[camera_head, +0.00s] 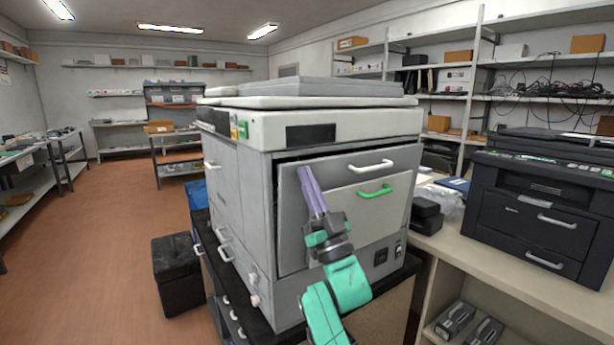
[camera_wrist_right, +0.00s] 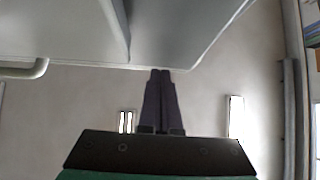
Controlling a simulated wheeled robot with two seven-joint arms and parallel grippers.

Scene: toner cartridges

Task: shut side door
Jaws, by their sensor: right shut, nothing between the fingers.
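The grey and white printer (camera_head: 240,190) stands on a dark-topped stand in the middle of the head view. Its side door (camera_head: 335,170) is the grey panel facing me, with a white handle (camera_head: 371,166). A dark gap shows along its top and left edges, so it looks slightly ajar. A paler section with a green handle (camera_head: 375,191) sits below. My right gripper (camera_head: 303,171) is shut and empty, fingers pointing up in front of the door's left part. In the right wrist view, its fingertips (camera_wrist_right: 160,72) are close to a grey panel edge; contact cannot be told. My left gripper is not in view.
A black printer (camera_head: 540,195) stands on the bench at the right, with a small black device (camera_head: 427,212) between the two machines. A black bin (camera_head: 178,272) is on the floor at the left. Shelves line the back walls. The floor at the left is open.

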